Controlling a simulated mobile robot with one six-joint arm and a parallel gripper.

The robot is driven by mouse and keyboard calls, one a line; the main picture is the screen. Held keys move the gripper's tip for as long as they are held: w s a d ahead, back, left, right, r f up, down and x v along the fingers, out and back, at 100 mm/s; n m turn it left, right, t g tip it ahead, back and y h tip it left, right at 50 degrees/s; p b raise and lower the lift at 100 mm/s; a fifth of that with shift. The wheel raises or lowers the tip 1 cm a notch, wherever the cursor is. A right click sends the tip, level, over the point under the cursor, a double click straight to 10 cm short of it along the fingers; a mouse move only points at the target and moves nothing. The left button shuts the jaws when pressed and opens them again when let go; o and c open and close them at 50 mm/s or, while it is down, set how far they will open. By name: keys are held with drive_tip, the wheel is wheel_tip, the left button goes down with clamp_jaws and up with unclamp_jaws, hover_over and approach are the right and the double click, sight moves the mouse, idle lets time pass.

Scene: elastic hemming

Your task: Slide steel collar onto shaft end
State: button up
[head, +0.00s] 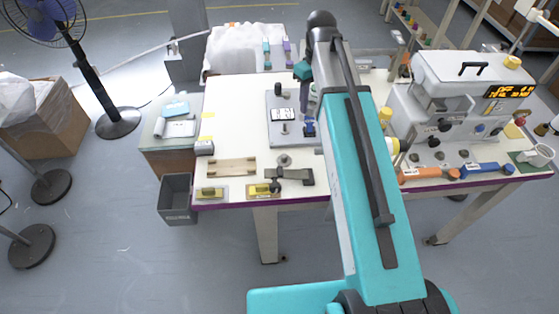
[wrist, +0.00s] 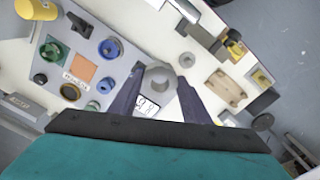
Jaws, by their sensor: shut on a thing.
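My gripper (wrist: 160,84) is shut on a grey steel collar (wrist: 157,75), a short ring between the two dark fingertips in the wrist view. The head view shows my gripper (head: 304,97) from the side, above the right part of a grey fixture plate (head: 272,131), partly covered by my arm. I cannot clearly make out the shaft end; it may be hidden by the collar or fingers. I cannot tell whether the collar touches anything below. The plate (wrist: 82,68) also fills the left of the wrist view.
The plate carries several coloured knobs and a label. A small grey round part (head: 284,160), a wooden tray (head: 231,167) and a dark tool (head: 297,176) lie near the table's front edge. A sewing machine (head: 465,80) stands at right. The table's left half is mostly clear.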

wheel_tip(320, 180, down, 7)
drive_tip(key=b, duration=0.5)
drive_tip(key=shift+d+r+b, duration=0.15)
drive_tip(key=shift+d+b, duration=0.1)
drive_tip(key=shift+b, duration=0.1)
drive_tip(key=shift+s, duration=0.15)
